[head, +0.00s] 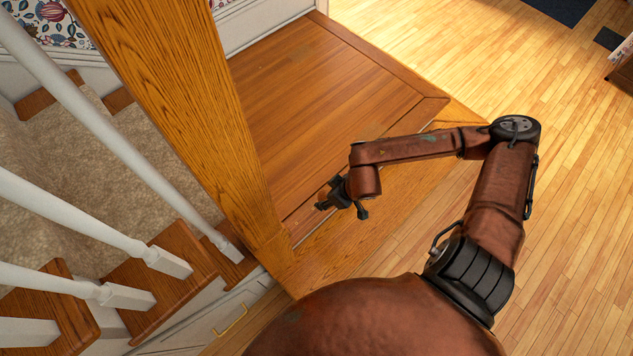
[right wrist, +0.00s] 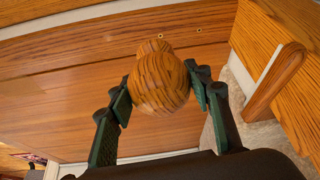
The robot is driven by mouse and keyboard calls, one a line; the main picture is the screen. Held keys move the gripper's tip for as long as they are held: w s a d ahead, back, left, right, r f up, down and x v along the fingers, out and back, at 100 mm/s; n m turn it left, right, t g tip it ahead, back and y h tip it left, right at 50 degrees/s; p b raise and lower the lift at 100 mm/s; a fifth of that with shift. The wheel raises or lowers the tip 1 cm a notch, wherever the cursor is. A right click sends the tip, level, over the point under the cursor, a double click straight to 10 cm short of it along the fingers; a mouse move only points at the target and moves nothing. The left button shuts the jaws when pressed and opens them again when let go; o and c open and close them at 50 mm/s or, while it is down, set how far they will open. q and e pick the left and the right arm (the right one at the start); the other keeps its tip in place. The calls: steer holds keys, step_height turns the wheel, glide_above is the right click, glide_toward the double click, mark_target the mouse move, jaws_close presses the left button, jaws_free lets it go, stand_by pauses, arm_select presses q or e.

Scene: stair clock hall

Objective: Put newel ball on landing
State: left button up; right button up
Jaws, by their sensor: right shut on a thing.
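The newel ball (right wrist: 162,84) is a striped brown wooden ball with a small knob, seen in the right wrist view. My right gripper (right wrist: 163,90) is shut on it, with one dark green finger pad on each side. In the head view my right gripper (head: 340,194) is over the near edge of a wide wooden platform (head: 310,90), which seems to be the landing. The gap between ball and platform is hard to judge. My left gripper is not in view.
A thick oak newel post (head: 185,100) stands left of my right gripper. White balusters (head: 85,120) and carpeted stairs (head: 135,150) lie further left. The platform top looks bare. Open plank floor (head: 500,60) spreads to the right.

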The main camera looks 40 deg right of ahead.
arm_select(q)
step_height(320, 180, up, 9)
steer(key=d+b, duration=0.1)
steer(key=b, duration=0.2)
arm_select(e)
steer(key=w+d+f+b, duration=0.1)
steer(key=w+d+f, duration=0.1)
steer(key=w+f, duration=0.1)
steer(key=w+d+f+b, duration=0.1)
steer(key=w+d+f, duration=0.2)
steer(key=w, duration=0.1)
steer(key=w+d+f+b, duration=0.1)
steer(key=w+d+f, duration=0.1)
steer(key=w+f, duration=0.1)
steer(key=shift+w+d+f+b, duration=0.1)
steer(key=shift+w+d+b, duration=0.15)
steer(key=shift+b, duration=0.1)
steer(key=shift+w+d+f, duration=0.15)
steer(key=shift+w+f, duration=0.1)
steer(key=shift+w, duration=0.05)
step_height(320, 180, down, 3)
steer(key=shift+d+f+b, duration=0.1)
steer(key=shift+b, duration=1.05)
steer(key=shift+w+f, duration=0.1)
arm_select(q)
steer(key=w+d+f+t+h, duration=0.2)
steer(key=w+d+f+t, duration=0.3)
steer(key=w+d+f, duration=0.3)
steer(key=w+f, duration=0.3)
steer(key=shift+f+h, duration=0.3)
